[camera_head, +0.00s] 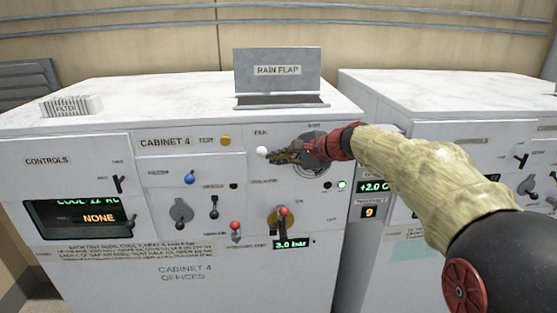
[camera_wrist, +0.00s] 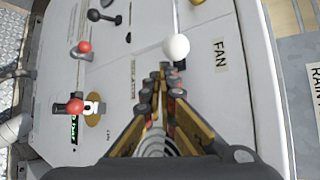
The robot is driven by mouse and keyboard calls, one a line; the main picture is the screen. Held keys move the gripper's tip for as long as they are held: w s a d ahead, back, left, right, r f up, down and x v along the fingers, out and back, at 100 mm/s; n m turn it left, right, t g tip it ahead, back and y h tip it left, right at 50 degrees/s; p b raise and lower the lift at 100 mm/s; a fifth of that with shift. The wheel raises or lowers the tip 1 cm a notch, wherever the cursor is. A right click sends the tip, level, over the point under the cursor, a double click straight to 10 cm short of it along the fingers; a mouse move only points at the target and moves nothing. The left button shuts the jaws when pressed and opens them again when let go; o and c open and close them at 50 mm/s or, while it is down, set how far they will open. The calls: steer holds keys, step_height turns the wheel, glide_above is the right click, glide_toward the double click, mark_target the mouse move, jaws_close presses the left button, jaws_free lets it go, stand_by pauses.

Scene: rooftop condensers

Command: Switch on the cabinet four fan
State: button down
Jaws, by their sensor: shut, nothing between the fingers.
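Cabinet 4 (camera_head: 200,290) is a white unit with its name on a label at the upper left. A FAN label (camera_head: 260,132) sits at its upper right; it also shows in the wrist view (camera_wrist: 220,55). A white ball knob (camera_head: 262,152) is below that label, and in the wrist view the knob (camera_wrist: 176,47) has a thin rod running away from it. My gripper (camera_head: 275,155) is shut and empty, its fingertips just beside the white knob; I cannot tell whether they touch. A round grey disc (camera_head: 316,140) near the START label is partly hidden behind my gripper.
Below are a red-knobbed lever on a yellow plate (camera_head: 282,220), a smaller red-knobbed lever (camera_head: 235,228), a blue knob (camera_head: 189,177) and a 3.0 bar display (camera_head: 291,244). A rain flap (camera_head: 277,70) stands on top. Another cabinet (camera_head: 440,90) is at right.

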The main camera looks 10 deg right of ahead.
steer(key=shift+r+p, duration=0.45)
steer(key=shift+r, duration=0.4)
